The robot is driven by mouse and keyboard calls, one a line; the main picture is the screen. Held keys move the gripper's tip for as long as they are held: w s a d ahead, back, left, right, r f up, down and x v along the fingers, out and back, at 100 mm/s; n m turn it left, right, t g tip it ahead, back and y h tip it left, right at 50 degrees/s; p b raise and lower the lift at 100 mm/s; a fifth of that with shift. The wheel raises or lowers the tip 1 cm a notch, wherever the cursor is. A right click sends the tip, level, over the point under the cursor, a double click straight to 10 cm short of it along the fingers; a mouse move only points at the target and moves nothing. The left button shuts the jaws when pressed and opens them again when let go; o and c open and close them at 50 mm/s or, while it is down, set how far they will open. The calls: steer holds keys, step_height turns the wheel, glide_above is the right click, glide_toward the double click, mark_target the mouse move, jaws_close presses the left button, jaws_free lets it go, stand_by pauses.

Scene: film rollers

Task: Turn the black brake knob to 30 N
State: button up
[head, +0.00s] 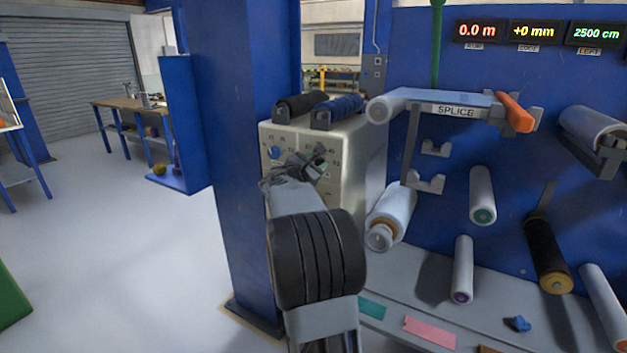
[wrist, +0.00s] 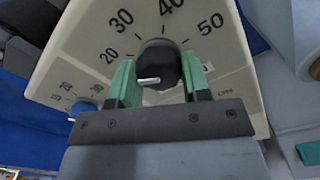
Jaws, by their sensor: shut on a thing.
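The black brake knob (wrist: 160,60) stands on the cream front panel of a box (head: 353,190). Its white pointer line points left and slightly down in the wrist view, below the printed 20. The numbers 20, 30, 40 and 50 run round it clockwise, with 30 at the upper left. My gripper (wrist: 157,84) is shut on the knob, one green finger on each side. The fingers hide part of the lower scale. In the head view my gripper (head: 312,163) is at the box's front and largely covers the knob.
A blue knob (wrist: 83,106) with its own scale sits left of the black one. A blue pillar (head: 235,150) stands close left of my arm. A splice bar (head: 455,111) and several rollers are on the blue wall at right. The floor at left is open.

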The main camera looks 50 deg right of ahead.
steer(key=m+b, duration=0.2)
steer(key=b, duration=0.1)
steer(key=m+b, duration=0.4)
steer(key=b, duration=0.1)
steer(key=shift+f+b, duration=0.25)
steer(key=shift+b, duration=0.05)
steer(key=m+b, duration=0.4)
steer(key=shift+r+m, duration=0.2)
steer(key=shift+m, duration=0.2)
steer(key=shift+r+m+b, duration=0.1)
steer(key=shift+m+b, duration=0.4)
steer(key=shift+b, duration=0.2)
steer(key=shift+r, duration=0.1)
steer(key=o, duration=0.9)
steer(key=v, duration=1.3)
steer(key=shift+a, duration=0.4)
